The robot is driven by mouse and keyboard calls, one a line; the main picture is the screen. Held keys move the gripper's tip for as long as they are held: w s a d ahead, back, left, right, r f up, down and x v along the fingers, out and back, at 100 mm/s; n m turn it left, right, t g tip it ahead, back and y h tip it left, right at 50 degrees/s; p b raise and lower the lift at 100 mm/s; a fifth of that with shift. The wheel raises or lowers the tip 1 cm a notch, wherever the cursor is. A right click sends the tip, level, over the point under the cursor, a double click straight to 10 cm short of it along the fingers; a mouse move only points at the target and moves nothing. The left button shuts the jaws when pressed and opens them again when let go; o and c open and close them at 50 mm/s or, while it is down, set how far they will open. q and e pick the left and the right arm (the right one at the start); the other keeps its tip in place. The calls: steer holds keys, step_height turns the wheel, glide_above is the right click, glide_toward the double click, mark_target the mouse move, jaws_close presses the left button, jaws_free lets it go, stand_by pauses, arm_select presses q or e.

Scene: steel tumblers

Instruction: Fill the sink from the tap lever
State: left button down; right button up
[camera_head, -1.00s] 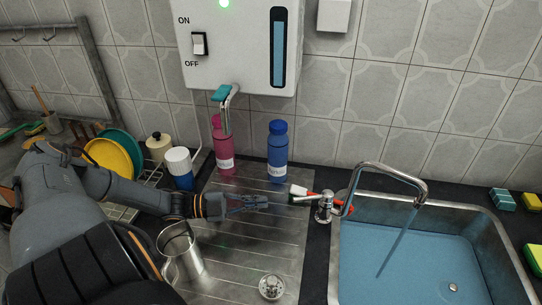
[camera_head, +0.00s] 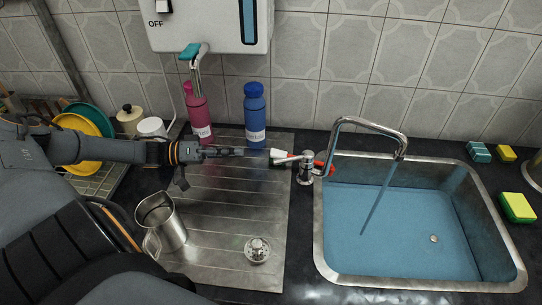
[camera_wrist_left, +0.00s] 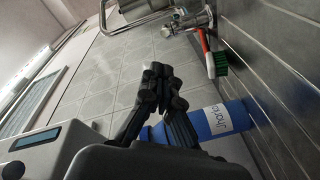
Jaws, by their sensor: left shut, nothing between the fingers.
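The chrome tap (camera_head: 306,170) stands between the drainboard and the sink (camera_head: 320,235), its curved spout over the basin. A thin stream of water (camera_head: 377,200) falls from the spout, and blue water (camera_head: 395,225) covers the basin floor. In the left wrist view my closed fingers (camera_wrist_left: 160,75) show below the tap (camera_wrist_left: 188,20). My right gripper is not in view.
A steel jug (camera_head: 162,228) and a strainer (camera_head: 257,250) stand on the drainboard (camera_head: 215,225). Pink (camera_head: 198,115) and blue (camera_head: 254,115) bottles stand behind my gripper. A red-handled brush (camera_head: 322,167) lies by the tap. Sponges (camera_head: 517,207) lie right of the sink.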

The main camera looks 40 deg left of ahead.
arm_select(q)
steer(key=n, duration=0.4)
glide_toward(293, 159)
steer(key=w+d, duration=0.2)
steer(key=w, duration=0.3)
steer(key=shift+s+f+g+b, duration=0.1)
steer(key=shift+s+g+b, duration=0.2)
steer(key=shift+b, duration=0.1)
